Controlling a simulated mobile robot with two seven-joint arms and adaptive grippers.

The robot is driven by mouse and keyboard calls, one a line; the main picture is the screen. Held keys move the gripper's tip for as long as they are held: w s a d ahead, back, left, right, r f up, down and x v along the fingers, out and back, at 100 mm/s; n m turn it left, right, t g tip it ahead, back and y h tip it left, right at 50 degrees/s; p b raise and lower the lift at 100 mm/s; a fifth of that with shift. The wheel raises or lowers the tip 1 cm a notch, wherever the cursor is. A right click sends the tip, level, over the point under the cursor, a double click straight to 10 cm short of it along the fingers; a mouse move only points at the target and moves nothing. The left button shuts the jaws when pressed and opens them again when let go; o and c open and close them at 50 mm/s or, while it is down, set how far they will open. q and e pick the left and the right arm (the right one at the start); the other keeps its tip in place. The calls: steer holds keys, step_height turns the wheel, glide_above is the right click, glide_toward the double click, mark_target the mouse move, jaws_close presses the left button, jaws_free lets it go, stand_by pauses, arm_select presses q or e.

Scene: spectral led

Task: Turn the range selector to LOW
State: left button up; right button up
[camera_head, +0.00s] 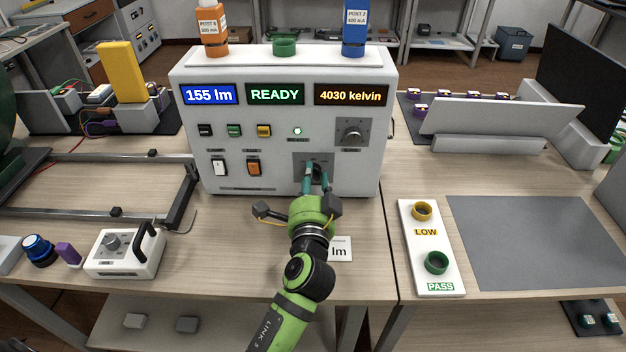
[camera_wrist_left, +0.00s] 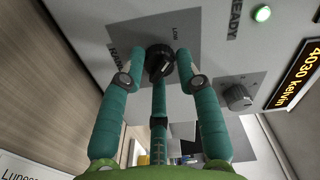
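The range selector appears to be the black knob (camera_wrist_left: 160,62) on a grey plate (camera_head: 301,158) low on the white instrument's front. Small lettering that seems to read LOW is printed beside it in the left wrist view. My left gripper (camera_head: 315,178) reaches this knob from the front, and its teal fingers mostly hide the knob in the head view. In the left wrist view the fingers (camera_wrist_left: 157,72) stand apart around the knob. A gap shows at the left finger; the right finger is close, and I cannot tell if it touches. My right gripper is not in view.
A second knob (camera_head: 352,132) sits above right of the selector, with a lit green lamp (camera_head: 297,131) to its left. Rocker switches (camera_head: 254,167) are at left. A white card (camera_head: 341,249) lies near my arm. A LOW/PASS block (camera_head: 431,248) stands at right.

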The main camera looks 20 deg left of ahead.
arm_select(q)
steer(key=shift+o, duration=0.7)
steer(key=v, duration=0.7)
steer(key=shift+s+d, duration=0.1)
steer(key=shift+s, duration=0.2)
